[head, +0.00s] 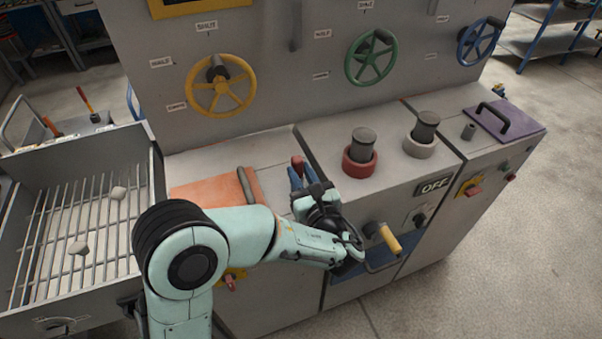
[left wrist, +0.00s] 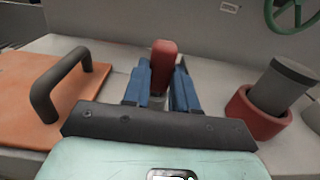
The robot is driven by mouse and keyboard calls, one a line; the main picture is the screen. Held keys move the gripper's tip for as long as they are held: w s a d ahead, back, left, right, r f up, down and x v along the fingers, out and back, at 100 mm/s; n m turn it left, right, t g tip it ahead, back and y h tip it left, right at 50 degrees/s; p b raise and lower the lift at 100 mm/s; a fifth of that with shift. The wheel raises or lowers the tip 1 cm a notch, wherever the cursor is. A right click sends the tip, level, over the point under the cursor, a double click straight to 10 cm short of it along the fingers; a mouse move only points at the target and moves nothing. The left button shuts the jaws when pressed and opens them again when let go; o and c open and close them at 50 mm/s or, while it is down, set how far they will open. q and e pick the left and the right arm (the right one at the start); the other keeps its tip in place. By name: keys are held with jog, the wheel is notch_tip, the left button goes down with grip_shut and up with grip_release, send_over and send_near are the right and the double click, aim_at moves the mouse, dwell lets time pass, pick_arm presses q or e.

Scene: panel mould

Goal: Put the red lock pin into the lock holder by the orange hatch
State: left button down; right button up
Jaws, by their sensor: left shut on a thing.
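The red lock pin (head: 298,164) is held between the blue fingers of my left gripper (head: 301,174), just above the counter and right of the orange hatch. In the left wrist view the red lock pin (left wrist: 164,58) stands roughly upright between the fingertips (left wrist: 161,78). The orange hatch (head: 200,192) lies flat with a dark handle, and also shows at the left of the left wrist view (left wrist: 28,92). The lock holder by the orange hatch cannot be made out; my gripper may cover it. My right gripper is not in view.
A red collar (head: 358,165) with a dark cylinder stands right of my gripper, and a grey collar (head: 419,148) beyond it. A purple hatch (head: 508,118) and small dark holder (head: 468,132) are far right. The upright panel with handwheels (head: 221,97) rises behind.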

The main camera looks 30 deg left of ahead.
pick_arm(q)
jog(key=shift+f, duration=0.25)
jog(key=c, duration=0.8)
grip_release()
jog(key=b+v, duration=0.1)
jog(key=v, duration=1.2)
jog(key=shift+s, duration=0.15)
jog(key=shift+d, duration=0.1)
